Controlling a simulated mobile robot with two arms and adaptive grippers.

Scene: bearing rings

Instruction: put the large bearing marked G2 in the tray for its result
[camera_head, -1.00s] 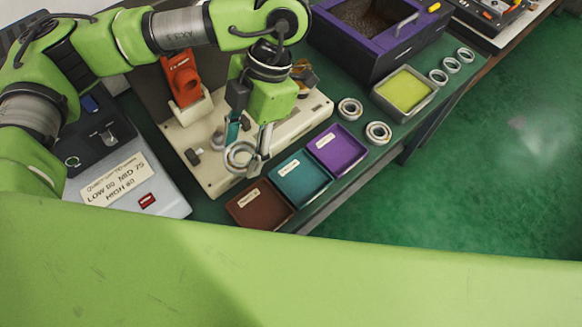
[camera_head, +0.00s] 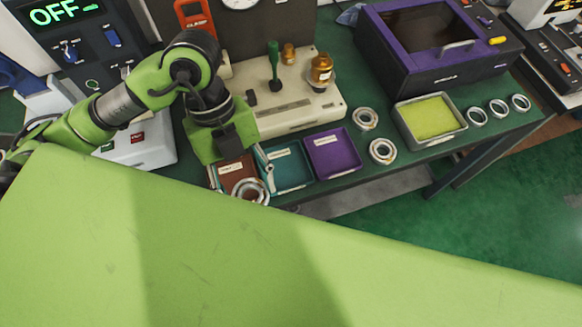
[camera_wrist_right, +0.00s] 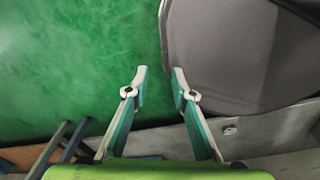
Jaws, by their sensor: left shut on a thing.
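My left gripper (camera_head: 266,176) is shut on a large silver bearing ring (camera_head: 250,193), held tilted at the front edge of the brown tray (camera_head: 227,183). I cannot tell whether the ring touches that tray; my green body partly hides the area. No G2 mark is readable on it. The teal tray (camera_head: 296,180) is just right of the gripper, and the purple tray (camera_head: 345,170) is right of that. Their labels are too small to read. My right gripper (camera_wrist_right: 159,76) is open and empty in the right wrist view, above green floor beside a grey rounded surface.
Two bearings, one (camera_head: 365,119) behind another (camera_head: 382,151), lie right of the purple tray. A metal tray with a yellow-green pad (camera_head: 462,124) and several smaller rings (camera_head: 499,109) are farther right. A beige fixture (camera_head: 300,118) stands behind the trays. A purple-topped box (camera_head: 400,83) stands behind.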

